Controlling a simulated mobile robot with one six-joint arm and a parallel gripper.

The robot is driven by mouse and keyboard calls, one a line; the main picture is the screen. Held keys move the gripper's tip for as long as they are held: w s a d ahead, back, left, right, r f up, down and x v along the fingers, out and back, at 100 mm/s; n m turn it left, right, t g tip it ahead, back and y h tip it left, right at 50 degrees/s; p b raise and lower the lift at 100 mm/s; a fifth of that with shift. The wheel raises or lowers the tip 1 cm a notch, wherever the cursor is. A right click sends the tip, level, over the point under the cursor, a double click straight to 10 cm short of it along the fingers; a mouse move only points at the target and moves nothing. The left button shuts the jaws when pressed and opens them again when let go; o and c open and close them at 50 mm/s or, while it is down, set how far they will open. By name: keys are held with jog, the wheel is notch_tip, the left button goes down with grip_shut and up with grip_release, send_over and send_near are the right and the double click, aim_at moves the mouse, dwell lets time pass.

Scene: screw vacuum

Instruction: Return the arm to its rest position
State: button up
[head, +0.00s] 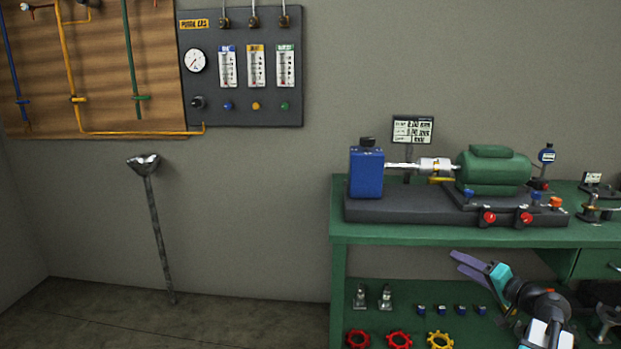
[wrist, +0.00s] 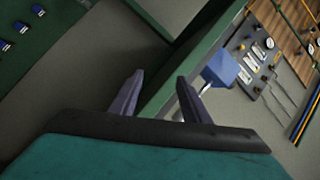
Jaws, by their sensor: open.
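My gripper (head: 468,263) is at the lower right in the head view, in front of the green workbench (head: 450,235) and below its top edge. Its purple fingers point up and to the left. In the wrist view the two fingers of my gripper (wrist: 158,92) stand apart with nothing between them. The bench's green edge (wrist: 152,95) shows behind and between the fingers. Part of my arm shows at the lower right in the head view.
A blue pump block (head: 366,172) and green motor (head: 493,170) stand on the bench. The lower board holds red (head: 399,340) and yellow (head: 439,340) handwheels. A gas panel (head: 241,65) hangs on the wall, with a metal stand (head: 159,230) below. Floor left of the bench is mostly clear.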

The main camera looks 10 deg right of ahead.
jog(key=w+a+f+n+g+y+p, duration=0.1)
jog(key=w+a+f+g+p, duration=0.1)
jog(key=a+f, duration=0.35)
jog(key=w+a+f+n+g+y+p, duration=0.1)
jog(key=w+a+f+y+p, duration=0.1)
jog(key=a, duration=0.7)
jog(key=w+a+f+g+y+p, duration=0.1)
jog(key=w+a+f+g+p, duration=0.2)
jog(key=a, duration=0.4)
jog(key=s+a+f+n+g+y+p, duration=0.1)
jog(key=s+a+f+n+g+p, duration=0.2)
jog(key=a+f, duration=0.55)
jog(key=s+a+f+g+y+p, duration=0.15)
jog(key=s+a+f, duration=0.3)
jog(key=a, duration=0.75)
jog(key=s+a+f+n+g+h+p, duration=0.25)
jog(key=s+a+f+g, duration=0.2)
jog(key=s, duration=0.55)
jog(key=s+a+f+n+g+h+p, duration=0.1)
jog(key=s+a+f+g+p, duration=0.2)
jog(key=s+a+f, duration=0.45)
jog(key=s+d+f+g+h+p, duration=0.1)
jog(key=s+d+g+h, duration=0.2)
jog(key=s+d, duration=0.7)
jog(key=s+n+h, duration=0.1)
jog(key=s+h, duration=0.1)
jog(key=s, duration=0.1)
jog(key=shift+s+f+h, duration=0.15)
jog(key=shift+f+h, duration=0.15)
jog(key=shift+f, duration=0.05)
